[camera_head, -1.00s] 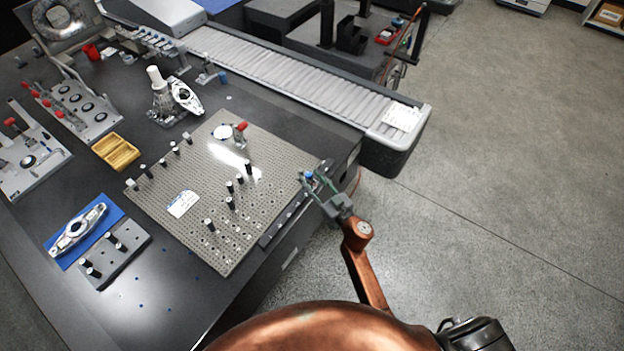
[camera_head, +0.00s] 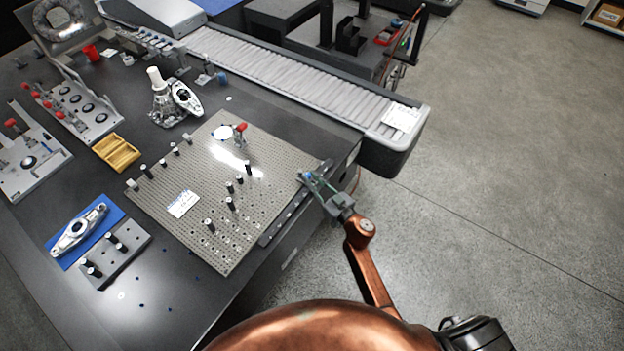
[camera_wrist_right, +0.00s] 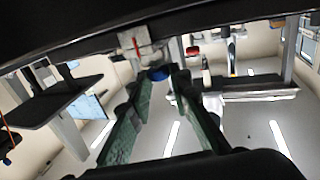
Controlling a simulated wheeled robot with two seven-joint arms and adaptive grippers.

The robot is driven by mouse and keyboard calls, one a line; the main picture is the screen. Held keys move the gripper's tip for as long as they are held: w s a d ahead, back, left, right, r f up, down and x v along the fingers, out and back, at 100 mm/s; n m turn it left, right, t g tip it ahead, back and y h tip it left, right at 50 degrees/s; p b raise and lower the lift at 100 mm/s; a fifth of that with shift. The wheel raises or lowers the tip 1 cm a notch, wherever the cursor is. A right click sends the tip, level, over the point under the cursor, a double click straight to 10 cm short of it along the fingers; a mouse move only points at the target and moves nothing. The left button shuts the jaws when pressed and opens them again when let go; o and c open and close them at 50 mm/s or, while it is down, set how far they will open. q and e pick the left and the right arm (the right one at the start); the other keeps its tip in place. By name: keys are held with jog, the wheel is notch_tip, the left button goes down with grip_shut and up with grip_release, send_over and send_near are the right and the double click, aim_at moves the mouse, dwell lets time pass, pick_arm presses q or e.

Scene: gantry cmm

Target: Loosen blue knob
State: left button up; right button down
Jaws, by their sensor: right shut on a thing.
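The blue knob (camera_head: 308,176) sits at the right edge of the perforated fixture plate (camera_head: 185,240), near its far right corner. My right gripper (camera_head: 311,179) reaches it from the lower right and is shut on it. In the right wrist view the blue knob (camera_wrist_right: 160,73) shows between the tips of the green fingers (camera_wrist_right: 158,84), partly hidden by them. The knob sits just below a light metal block in that view. My left gripper is not in view.
A roller conveyor (camera_head: 290,80) runs behind the plate. Several black posts and a red-topped clamp (camera_head: 240,130) stand on the plate. A yellow tray (camera_head: 117,152) and a blue mat (camera_head: 62,262) with a metal part lie to the left. The floor on the right is clear.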

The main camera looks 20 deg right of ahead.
jog(key=shift+w+d+r+n+g+y+p, duration=0.1)
jog(key=shift+n+g+y+p, duration=0.2)
jog(key=shift+y, duration=0.2)
jog(key=shift+r+n+g+y+p, duration=0.1)
jog(key=shift+n+g+y+p, duration=0.15)
jog(key=shift+n+y, duration=0.2)
jog(key=shift+d+f+n+g+y, duration=0.15)
jog(key=shift+n+g+y, duration=0.35)
jog(key=shift+y, duration=0.35)
jog(key=c, duration=1.8)
grip_release()
jog(key=shift+o, duration=0.2)
jog(key=v, duration=1.2)
jog(key=shift+f, duration=0.15)
